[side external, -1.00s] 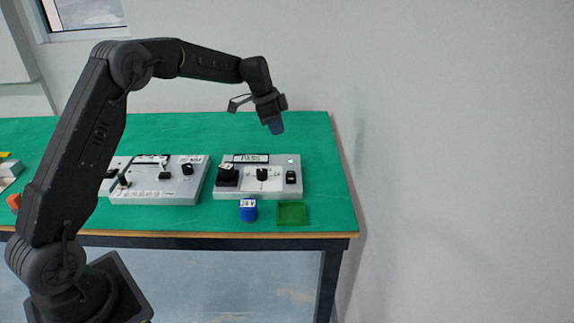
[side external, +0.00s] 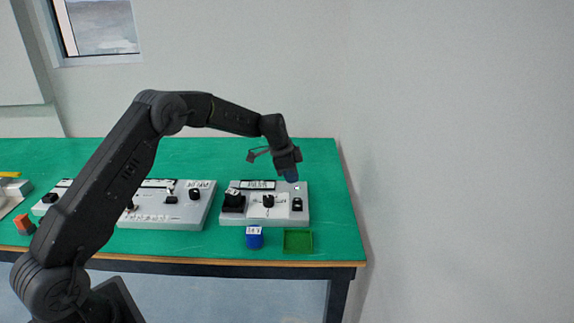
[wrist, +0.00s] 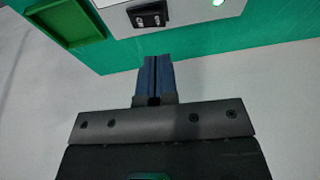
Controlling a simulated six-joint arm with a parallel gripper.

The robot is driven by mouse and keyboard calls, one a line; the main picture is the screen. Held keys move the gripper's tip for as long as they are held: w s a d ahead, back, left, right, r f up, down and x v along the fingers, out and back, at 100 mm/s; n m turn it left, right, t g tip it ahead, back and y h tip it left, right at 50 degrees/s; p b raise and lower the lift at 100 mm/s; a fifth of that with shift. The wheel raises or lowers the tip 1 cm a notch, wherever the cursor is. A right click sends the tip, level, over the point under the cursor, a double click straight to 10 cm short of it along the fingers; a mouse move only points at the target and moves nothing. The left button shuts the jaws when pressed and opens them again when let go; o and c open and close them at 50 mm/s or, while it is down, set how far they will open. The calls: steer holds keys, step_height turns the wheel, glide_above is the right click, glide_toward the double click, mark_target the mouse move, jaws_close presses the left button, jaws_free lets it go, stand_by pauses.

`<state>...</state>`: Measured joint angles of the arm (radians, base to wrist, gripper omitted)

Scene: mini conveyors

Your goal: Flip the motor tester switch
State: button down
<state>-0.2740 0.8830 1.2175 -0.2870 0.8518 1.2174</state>
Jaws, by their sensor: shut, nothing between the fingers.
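The motor tester (side external: 235,217) is a pale grey box on the green table, with a black knob, a dark block and a label on top. Its black rocker switch (side external: 297,204) sits near its right side, and it also shows in the wrist view (wrist: 148,15) at the top. My gripper (side external: 291,178) has blue fingertips pointing down above the right rear part of the tester, near a small lit lamp. In the wrist view its shut, empty fingers (wrist: 154,60) appear below the switch, apart from it.
A green tray (side external: 298,249) and a blue labelled cylinder (side external: 254,237) stand in front of the tester. Another grey panel (side external: 165,218) with knobs lies to the left. An orange block (side external: 25,224) is at the far left. The table behind the boxes is clear.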

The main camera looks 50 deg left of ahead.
mark_target(296, 200)
steer(key=x, duration=0.5)
steer(key=shift+s+a+f, duration=0.1)
steer(key=shift+a+f, duration=0.25)
steer(key=shift+f, duration=0.55)
steer(key=shift+w+a+f, duration=0.25)
steer(key=shift+f, duration=0.25)
steer(key=shift+d+r, duration=0.1)
steer(key=shift+s+d+r, duration=0.3)
steer(key=shift+s+d, duration=0.15)
steer(key=shift+s, duration=0.1)
